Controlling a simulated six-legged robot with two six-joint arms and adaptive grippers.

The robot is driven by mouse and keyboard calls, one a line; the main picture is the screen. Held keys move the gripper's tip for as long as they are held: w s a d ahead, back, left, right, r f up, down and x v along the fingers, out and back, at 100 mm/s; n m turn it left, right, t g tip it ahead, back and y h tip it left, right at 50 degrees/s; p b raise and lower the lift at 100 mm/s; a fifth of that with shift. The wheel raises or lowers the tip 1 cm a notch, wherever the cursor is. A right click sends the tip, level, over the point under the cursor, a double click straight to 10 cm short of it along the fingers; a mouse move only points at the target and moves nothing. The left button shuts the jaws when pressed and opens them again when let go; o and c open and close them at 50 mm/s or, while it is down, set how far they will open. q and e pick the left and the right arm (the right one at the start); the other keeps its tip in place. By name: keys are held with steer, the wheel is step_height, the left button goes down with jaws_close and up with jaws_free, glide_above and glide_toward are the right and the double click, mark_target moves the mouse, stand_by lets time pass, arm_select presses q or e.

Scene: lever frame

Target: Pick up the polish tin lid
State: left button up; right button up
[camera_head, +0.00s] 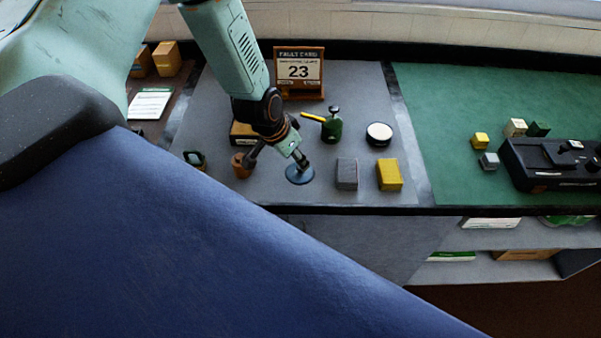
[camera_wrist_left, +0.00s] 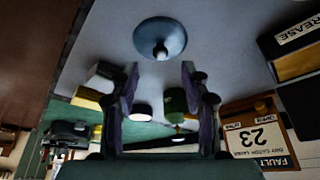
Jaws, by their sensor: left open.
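The polish tin lid is a blue round disc (camera_head: 300,174) with a small knob on top, lying on the grey mat near its front edge. My left gripper (camera_head: 274,158) is just above and to the left of the lid in the head view; one finger overlaps the lid there. In the left wrist view its two fingers (camera_wrist_left: 159,78) are spread apart, with nothing between them, and the lid is ahead of the tips. My right gripper is not in view.
A wooden cup (camera_head: 241,166) is left of the lid; a grey block (camera_head: 347,174) and yellow block (camera_head: 389,175) are to its right. A green oil can (camera_head: 331,127), a white-topped round tin (camera_head: 379,134) and a fault card (camera_head: 299,72) stand behind. The mat's front edge is close.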

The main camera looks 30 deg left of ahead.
mark_target(298, 168)
arm_select(q)
steer(key=x, duration=0.1)
steer(key=b+x, duration=0.2)
steer(key=x, duration=0.1)
steer(key=shift+s+a+f, duration=0.1)
steer(key=shift+s+f, duration=0.1)
steer(key=shift+s, duration=0.1)
steer(key=shift+w+f, duration=0.1)
steer(key=shift+w, duration=0.2)
steer(key=shift+s, duration=0.15)
steer(key=c, duration=0.6)
jaws_close()
